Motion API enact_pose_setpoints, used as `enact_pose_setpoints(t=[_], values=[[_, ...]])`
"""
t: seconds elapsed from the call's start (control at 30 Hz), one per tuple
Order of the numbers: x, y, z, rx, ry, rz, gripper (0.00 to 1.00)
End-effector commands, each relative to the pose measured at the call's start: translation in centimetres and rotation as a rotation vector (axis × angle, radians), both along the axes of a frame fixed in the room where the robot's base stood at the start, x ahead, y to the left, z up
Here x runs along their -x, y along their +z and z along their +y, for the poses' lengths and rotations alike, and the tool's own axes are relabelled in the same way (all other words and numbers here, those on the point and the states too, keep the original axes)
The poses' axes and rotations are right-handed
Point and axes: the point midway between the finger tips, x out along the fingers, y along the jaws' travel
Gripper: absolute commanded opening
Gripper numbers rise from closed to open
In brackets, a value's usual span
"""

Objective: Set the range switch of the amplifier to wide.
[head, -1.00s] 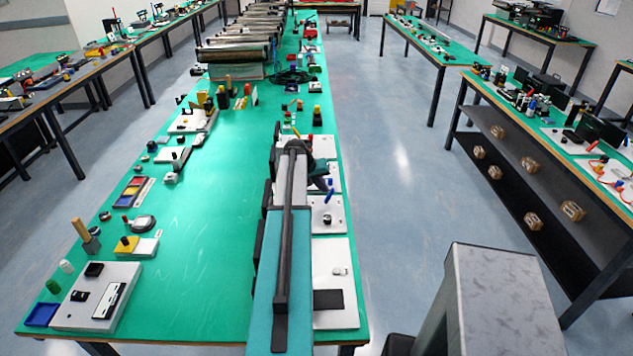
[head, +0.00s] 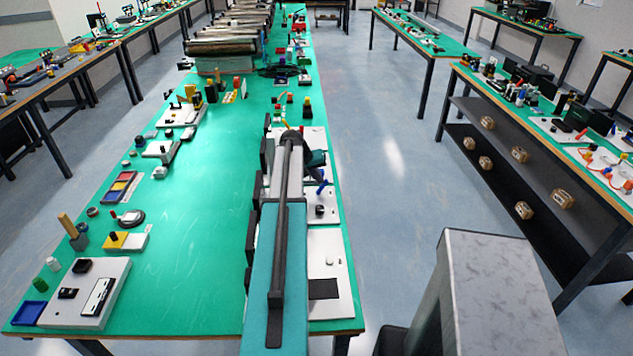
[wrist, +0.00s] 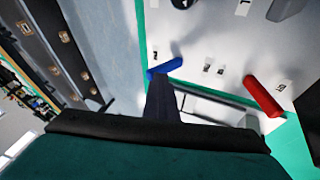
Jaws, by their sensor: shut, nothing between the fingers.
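A white panel (wrist: 215,45) fills the upper right of the wrist view. It carries a blue lever (wrist: 165,67) at its left edge and a red lever (wrist: 262,95) at the right, with small labels too blurred to read. I cannot tell which control is the range switch or confirm that this panel is the amplifier. My gripper (wrist: 163,88) is shut and empty. Its dark tip overlaps the lower side of the blue lever in the wrist view; contact cannot be made out. In the head view the blue lever (head: 322,187) shows just beside my arm's end, which hides part of the panel.
The long green table (head: 190,230) holds a white box (head: 112,312) with black parts, a colored tray (head: 120,187) and rollers (head: 222,48) at the back. Another bench (head: 590,150) stands at the right across open floor.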

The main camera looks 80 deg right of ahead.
Motion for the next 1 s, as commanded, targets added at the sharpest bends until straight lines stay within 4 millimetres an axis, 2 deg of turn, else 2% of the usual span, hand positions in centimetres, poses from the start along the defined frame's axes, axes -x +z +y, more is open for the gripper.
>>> enact_pose_setpoints(t=[0.03, 0.43, 1.0], values=[[1.0, -0.3, -0.2, 0.0, -0.007, 0.013, 0.0], [1.4, -0.2, -0.2, -0.002, -0.011, 0.015, 0.0], [0.0, -0.6, 0.3, -0.006, -0.01, 0.014, 0.0]])
